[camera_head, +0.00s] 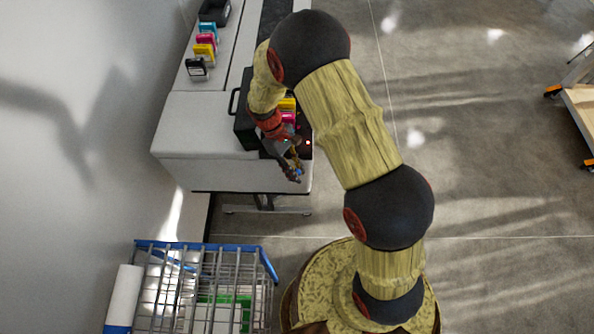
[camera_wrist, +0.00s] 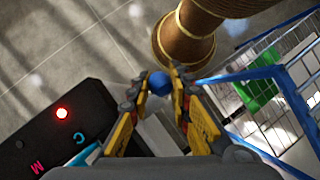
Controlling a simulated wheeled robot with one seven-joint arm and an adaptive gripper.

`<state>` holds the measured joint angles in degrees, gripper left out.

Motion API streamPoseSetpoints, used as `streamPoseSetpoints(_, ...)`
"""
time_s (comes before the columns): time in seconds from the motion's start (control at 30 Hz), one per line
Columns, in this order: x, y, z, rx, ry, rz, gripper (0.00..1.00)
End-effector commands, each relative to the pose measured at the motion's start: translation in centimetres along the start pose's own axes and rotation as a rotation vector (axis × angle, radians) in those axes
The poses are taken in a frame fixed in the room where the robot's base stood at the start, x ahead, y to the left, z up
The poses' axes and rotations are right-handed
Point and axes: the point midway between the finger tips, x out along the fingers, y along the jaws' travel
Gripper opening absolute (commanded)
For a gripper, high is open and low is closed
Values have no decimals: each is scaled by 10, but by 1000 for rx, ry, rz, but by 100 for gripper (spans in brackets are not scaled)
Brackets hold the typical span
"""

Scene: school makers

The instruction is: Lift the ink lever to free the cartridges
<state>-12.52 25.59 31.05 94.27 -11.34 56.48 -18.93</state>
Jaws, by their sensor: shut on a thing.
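The black printer (camera_head: 245,120) stands on the white table, with yellow (camera_head: 287,104) and magenta (camera_head: 288,117) cartridges showing inside it, partly covered by my arm. In the wrist view its dark panel (camera_wrist: 50,128) carries a lit red light and the letters C and M. The ink lever shows as a blue knob (camera_wrist: 158,83). My gripper (camera_wrist: 160,90), with yellow and grey fingers, is shut on this knob. In the head view my gripper (camera_head: 293,172) is at the printer's front edge. The lever's stem and its tilt cannot be made out.
Several loose cartridges (camera_head: 206,50) stand in a row on the white table (camera_head: 195,130), farther back. A wire cart with blue rims (camera_head: 205,243) stands in front of the table; it also shows in the wrist view (camera_wrist: 240,75).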

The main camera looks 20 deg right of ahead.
Motion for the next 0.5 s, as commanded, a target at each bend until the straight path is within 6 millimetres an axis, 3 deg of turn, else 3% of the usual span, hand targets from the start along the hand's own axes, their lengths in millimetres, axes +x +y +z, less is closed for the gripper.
streamPoseSetpoints(0.07,0,-1,-2,1,6,-1,0)
streamPoseSetpoints(0.1,0,-1,-2,1,6,-1,20)
streamPoseSetpoints(0.5,1,-1,-1,0,1,-1,39)
